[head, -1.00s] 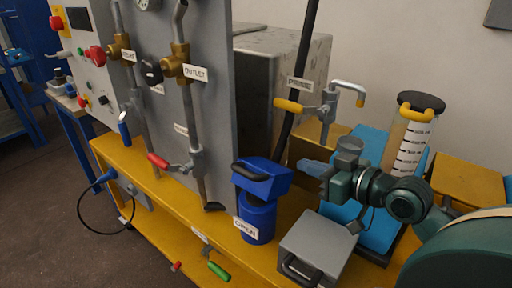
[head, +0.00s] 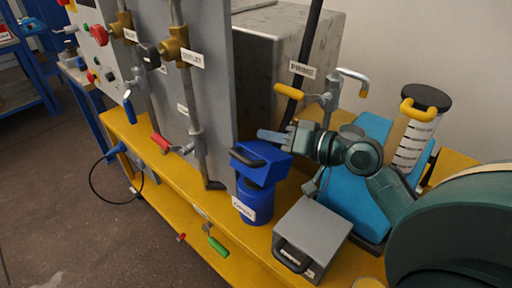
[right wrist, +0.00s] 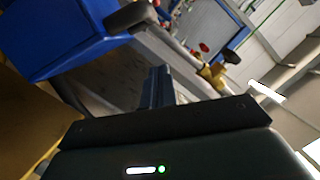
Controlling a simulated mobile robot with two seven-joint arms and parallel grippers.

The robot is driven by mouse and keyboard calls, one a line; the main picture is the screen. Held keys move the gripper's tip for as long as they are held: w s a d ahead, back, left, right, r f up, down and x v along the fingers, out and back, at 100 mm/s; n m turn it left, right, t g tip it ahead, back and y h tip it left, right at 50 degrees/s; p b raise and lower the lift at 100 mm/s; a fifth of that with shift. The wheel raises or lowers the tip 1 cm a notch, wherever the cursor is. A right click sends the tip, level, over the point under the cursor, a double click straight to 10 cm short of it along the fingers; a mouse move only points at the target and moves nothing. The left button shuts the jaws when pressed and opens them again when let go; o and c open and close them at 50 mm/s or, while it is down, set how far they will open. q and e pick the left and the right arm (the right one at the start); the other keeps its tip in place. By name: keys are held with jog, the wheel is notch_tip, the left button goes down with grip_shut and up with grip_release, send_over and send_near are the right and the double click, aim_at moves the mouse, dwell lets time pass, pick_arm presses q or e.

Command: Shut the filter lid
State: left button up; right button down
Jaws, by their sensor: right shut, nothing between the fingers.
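The blue filter (head: 256,202) stands on the yellow bench with a white label on its front. Its blue lid (head: 268,171), with a dark handle, sits raised and tilted on top. My right gripper (head: 268,136) is shut and empty, its pale blue fingers just above and behind the lid's top edge; I cannot tell whether they touch it. In the right wrist view the shut fingers (right wrist: 157,87) point up the picture, with a large blue shape, likely the lid (right wrist: 65,35), at upper left. My left gripper is not in view.
A grey box (head: 312,232) with a dark handle stands right of the filter. The grey panel (head: 212,90) with pipes and valves is to the left. The PRIME valve's yellow handle (head: 288,89) is above my gripper. A clear cylinder (head: 412,140) stands at right.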

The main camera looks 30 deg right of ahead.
aim_at(258, 168)
jog(key=shift+x, duration=1.05)
jog(key=shift+s+a+f, duration=0.2)
jog(key=shift+a+f, duration=0.15)
jog(key=shift+f, duration=0.2)
jog(key=shift+s+a+f, duration=0.2)
jog(key=shift+a+f, duration=0.15)
jog(key=shift+f, duration=0.2)
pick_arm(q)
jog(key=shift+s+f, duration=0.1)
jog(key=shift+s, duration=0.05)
pick_arm(e)
jog(key=shift+s+a+f, duration=0.15)
jog(key=shift+a+f, duration=0.25)
jog(key=shift+f, duration=0.05)
jog(key=shift+f, duration=0.1)
